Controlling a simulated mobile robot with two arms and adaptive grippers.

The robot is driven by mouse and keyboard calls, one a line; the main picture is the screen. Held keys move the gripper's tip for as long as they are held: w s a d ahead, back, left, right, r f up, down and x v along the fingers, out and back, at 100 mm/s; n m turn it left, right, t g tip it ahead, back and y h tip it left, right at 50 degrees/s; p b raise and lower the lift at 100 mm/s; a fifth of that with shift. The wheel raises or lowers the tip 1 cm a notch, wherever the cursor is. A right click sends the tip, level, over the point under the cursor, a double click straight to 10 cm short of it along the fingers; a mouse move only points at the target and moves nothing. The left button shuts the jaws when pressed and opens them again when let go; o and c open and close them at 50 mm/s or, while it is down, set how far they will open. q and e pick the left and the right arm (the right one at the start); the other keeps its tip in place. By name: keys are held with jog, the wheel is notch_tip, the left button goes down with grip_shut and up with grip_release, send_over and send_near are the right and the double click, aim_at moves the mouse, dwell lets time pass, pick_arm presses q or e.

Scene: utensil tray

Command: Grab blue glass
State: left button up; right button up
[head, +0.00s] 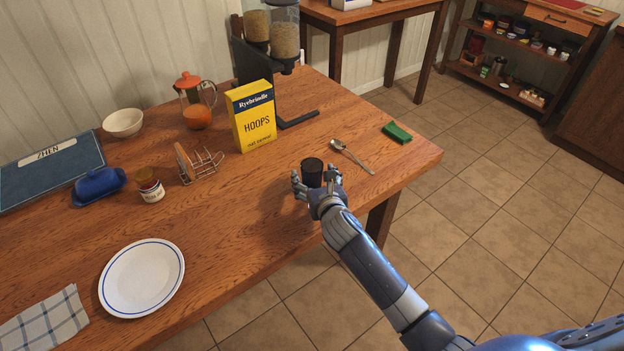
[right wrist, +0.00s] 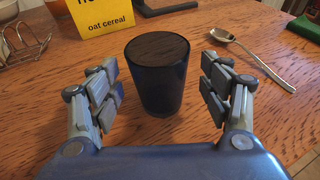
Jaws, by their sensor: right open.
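A dark blue glass (head: 312,170) stands upright on the wooden table (head: 225,225) near its right front edge. Its top looks dark, and I cannot tell what is in it. My right gripper (head: 317,186) is open around the glass. In the right wrist view the glass (right wrist: 157,78) stands between the two spread fingers of the right gripper (right wrist: 160,95), with a gap on each side. My left gripper is not in view.
A spoon (head: 352,156) and a green sponge (head: 397,132) lie right of the glass. A yellow cereal box (head: 253,116), a toast rack (head: 200,166) and a jar (head: 150,186) stand behind and left. A white plate (head: 142,279) lies at the front left.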

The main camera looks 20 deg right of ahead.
jog(key=shift+x, duration=1.3)
jog(key=c, duration=1.3)
jog(key=shift+r, duration=0.1)
